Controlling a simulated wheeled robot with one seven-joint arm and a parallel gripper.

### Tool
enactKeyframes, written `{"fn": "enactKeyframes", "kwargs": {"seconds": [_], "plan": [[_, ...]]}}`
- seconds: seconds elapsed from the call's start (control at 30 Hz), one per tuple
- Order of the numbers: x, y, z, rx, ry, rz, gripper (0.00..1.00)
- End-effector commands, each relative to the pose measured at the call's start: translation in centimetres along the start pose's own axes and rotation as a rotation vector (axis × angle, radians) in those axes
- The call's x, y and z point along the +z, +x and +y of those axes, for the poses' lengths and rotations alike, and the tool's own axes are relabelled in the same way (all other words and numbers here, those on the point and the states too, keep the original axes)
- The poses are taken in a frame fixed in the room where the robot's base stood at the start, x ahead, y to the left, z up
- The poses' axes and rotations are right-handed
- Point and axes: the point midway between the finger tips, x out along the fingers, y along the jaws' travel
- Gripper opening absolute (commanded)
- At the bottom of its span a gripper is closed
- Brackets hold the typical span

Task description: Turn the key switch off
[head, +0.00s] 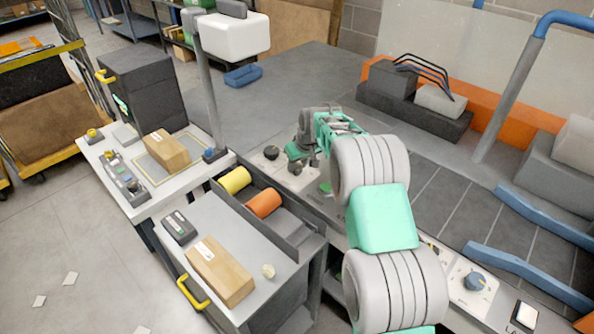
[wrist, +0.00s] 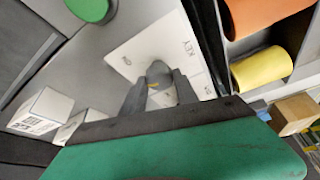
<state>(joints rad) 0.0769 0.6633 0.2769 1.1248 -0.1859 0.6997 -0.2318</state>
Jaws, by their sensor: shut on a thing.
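The key switch (wrist: 158,71) is a grey round knob with a yellow mark, on a white plate (wrist: 140,43) marked KEY, in the wrist view. A label that seems to read ON, seen upside down, is on the plate's left. My gripper (wrist: 160,84) has its two dark fingers closed on the sides of the knob. In the head view my gripper (head: 295,165) is down at the light control panel (head: 255,159), and its fingers and wrist hide most of the switch there. The knob's exact angle is hard to read.
A green button (wrist: 88,8) is near the plate; it also shows in the head view (head: 325,187). Small white boxes (wrist: 45,108) lie to the left in the wrist view. A bin beside the panel holds a yellow roll (head: 235,180) and an orange roll (head: 263,203).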

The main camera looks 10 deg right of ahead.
Motion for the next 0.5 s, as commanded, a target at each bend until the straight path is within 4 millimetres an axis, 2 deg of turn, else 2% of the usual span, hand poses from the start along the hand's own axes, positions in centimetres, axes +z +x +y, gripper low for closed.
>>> {"fn": "enactKeyframes", "kwargs": {"seconds": [0.03, 0.5], "plan": [[0.21, 0.44, 0.16, -0.016, -0.038, 0.0, 0.0], [-0.1, -0.14, 0.41, -0.187, -0.45, -0.002, 0.0]]}}
